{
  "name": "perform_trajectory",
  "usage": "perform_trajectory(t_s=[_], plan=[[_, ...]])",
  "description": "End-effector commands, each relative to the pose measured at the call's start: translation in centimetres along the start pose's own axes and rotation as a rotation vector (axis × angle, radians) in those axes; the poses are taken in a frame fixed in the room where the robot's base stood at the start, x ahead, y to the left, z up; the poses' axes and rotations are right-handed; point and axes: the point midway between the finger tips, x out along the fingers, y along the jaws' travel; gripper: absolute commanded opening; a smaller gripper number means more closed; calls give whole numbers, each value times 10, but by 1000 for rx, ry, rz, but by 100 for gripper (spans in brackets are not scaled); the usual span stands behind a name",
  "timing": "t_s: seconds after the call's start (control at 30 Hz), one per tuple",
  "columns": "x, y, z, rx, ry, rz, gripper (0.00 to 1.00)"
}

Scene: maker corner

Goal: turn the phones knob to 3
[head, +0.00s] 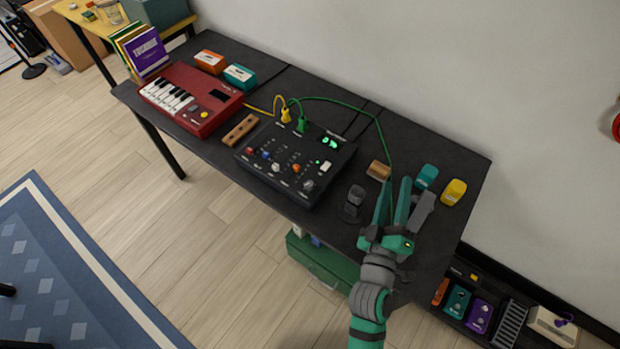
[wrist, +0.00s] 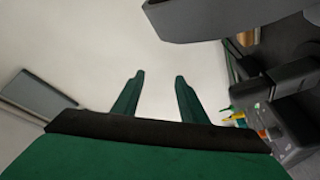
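The black mixer (head: 262,158) lies on the dark table with several small knobs, one white button and green lit displays. It also shows at the right edge of the wrist view (wrist: 290,128). A larger dark knob (head: 308,185) sits at its front right corner; the labels are too small to read, so I cannot tell which knob is phones or where it points. My gripper (head: 393,187) is open and empty, to the right of the mixer and apart from it. Its two fingers show spread in the wrist view (wrist: 158,78).
Green and yellow cables (head: 345,103) run from the mixer's back. A small dark stand (head: 353,203) and a wooden block (head: 379,170) sit between mixer and gripper. Teal (head: 427,176) and yellow (head: 454,191) boxes stand to the right. A red keyboard (head: 190,98) lies left.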

Motion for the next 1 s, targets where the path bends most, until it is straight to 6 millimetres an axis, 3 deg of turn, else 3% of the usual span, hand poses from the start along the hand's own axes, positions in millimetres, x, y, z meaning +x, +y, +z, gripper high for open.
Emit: perform_trajectory(t_s=[0.1,0.3,0.6,0.8,1.0], plan=[[40,38,0,-60,-42,107,39],[88,99,7,-129,-155,263,39],[127,176,31,-138,-401,438,39],[135,204,56,-90,-599,489,39],[133,207,82,-6,-807,476,39]])
